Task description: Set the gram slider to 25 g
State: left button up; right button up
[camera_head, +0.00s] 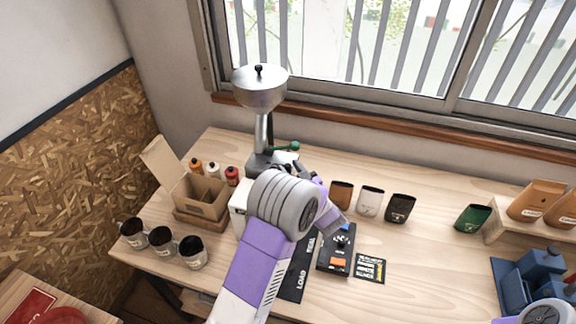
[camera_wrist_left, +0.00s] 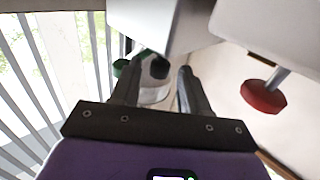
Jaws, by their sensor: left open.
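My left gripper (camera_head: 312,174) is open beside the tall metal grinder (camera_head: 261,125); my arm hides much of what is near it. In the left wrist view its two dark fingers (camera_wrist_left: 162,76) stand apart, with a black-topped pale cylinder (camera_wrist_left: 154,93) seen between or beyond them; I cannot tell whether they touch it. I cannot clearly make out the gram slider or its setting. A black control box (camera_head: 325,262) with an orange switch (camera_head: 338,263) lies right of my forearm. My right gripper is not in view.
A white machine body (camera_head: 237,217) is mostly behind my arm. Several mugs (camera_head: 161,240) and a cardboard box (camera_head: 200,200) stand left. Bags (camera_head: 369,201) stand behind the control box. A red knob (camera_wrist_left: 263,97) juts out in the wrist view.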

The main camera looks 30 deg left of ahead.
pick_arm(q)
jog(key=shift+x, duration=1)
jog(key=shift+w, duration=0.1)
jog(key=shift+c, duration=0.3)
grip_shut()
jog(key=shift+r, duration=0.1)
